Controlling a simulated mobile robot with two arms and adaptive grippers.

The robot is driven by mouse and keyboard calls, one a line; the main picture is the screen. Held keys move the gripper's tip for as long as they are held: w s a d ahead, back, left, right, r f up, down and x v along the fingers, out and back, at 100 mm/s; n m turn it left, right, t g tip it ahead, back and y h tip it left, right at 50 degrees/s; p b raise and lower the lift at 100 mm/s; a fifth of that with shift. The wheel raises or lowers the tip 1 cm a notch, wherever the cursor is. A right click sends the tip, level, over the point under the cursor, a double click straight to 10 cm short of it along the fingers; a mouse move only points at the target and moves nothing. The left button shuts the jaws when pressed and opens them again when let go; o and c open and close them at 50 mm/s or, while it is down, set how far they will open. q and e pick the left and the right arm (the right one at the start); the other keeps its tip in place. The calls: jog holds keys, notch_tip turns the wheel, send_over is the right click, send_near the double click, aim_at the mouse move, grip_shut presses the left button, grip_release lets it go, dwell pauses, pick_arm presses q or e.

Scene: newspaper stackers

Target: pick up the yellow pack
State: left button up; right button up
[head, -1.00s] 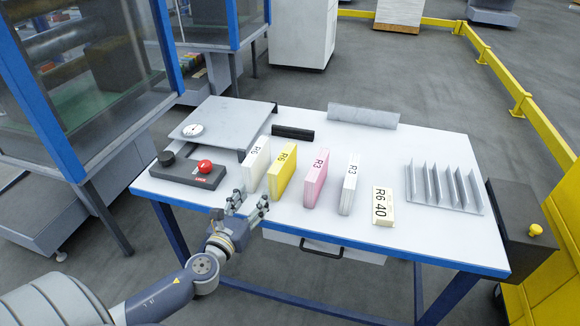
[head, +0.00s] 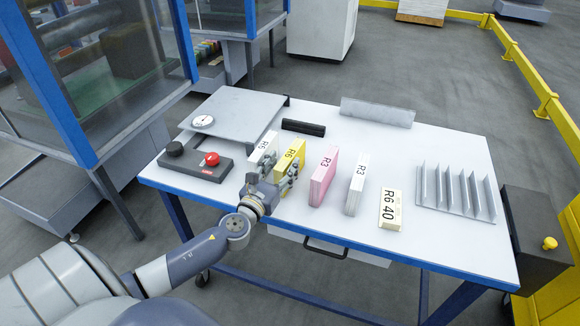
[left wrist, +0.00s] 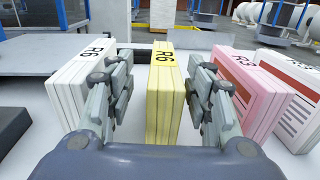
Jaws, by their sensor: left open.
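The yellow pack (head: 287,163), marked R6, stands upright on the white table. In the left wrist view the yellow pack (left wrist: 163,95) stands between my open fingers, with its lower part visible. My left gripper (head: 273,173) is open around the near end of the pack. In the left wrist view the left gripper (left wrist: 163,90) has one finger on each side, with small gaps to the pack. Its left finger lies between the yellow pack and the white R6 pack (left wrist: 82,85). My right gripper is not in view.
A metal rack (head: 456,193) is farther right.

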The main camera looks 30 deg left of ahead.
aim_at(290, 157)
pick_arm(q)
jog(key=w, duration=0.4)
jog(key=shift+w+a, duration=0.1)
jog(key=shift+w, duration=0.2)
jog(key=shift+c, duration=0.5)
grip_shut()
